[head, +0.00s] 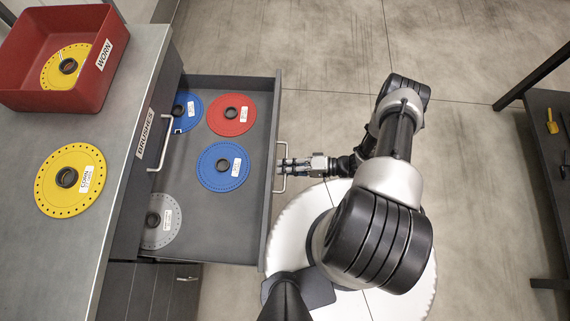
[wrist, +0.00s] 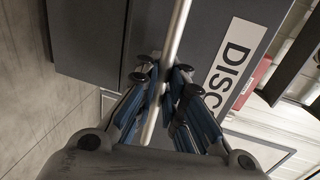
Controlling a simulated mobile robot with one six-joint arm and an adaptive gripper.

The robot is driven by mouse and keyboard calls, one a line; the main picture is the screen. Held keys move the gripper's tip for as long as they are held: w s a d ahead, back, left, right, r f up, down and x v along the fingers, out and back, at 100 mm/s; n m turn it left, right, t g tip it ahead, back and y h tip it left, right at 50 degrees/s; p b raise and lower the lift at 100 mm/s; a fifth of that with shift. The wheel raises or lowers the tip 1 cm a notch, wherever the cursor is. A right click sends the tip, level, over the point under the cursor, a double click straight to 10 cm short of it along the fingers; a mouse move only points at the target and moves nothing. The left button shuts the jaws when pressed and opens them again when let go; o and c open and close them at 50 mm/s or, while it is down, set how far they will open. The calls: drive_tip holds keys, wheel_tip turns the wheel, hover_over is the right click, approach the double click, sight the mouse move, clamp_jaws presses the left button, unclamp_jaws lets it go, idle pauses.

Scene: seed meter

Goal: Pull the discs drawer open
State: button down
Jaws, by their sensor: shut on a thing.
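The discs drawer (head: 225,238) is pulled well out from the cabinet, with its inside in view. Several discs lie in it: a red disc (head: 231,114), a blue disc (head: 222,167), another blue disc partly under the cabinet edge (head: 189,113) and a grey disc (head: 161,221). My gripper (head: 284,167) is shut on the drawer's bar handle (head: 281,186). In the wrist view the fingers (wrist: 163,78) close around the handle bar (wrist: 177,32), beside a label reading "DISC" (wrist: 232,62) on the drawer front.
The counter (head: 60,235) at left holds a red bin (head: 25,60) marked WORN and a yellow disc (head: 70,180). A drawer labelled BRUSHES has a handle (head: 163,142) on the cabinet front. A dark table (head: 548,190) stands at far right. Bare floor lies behind my arm.

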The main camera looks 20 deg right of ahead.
drive_tip(key=shift+r, duration=0.15)
drive_tip(key=c, duration=1.7)
unclamp_jaws()
drive_tip(key=v, duration=1.2)
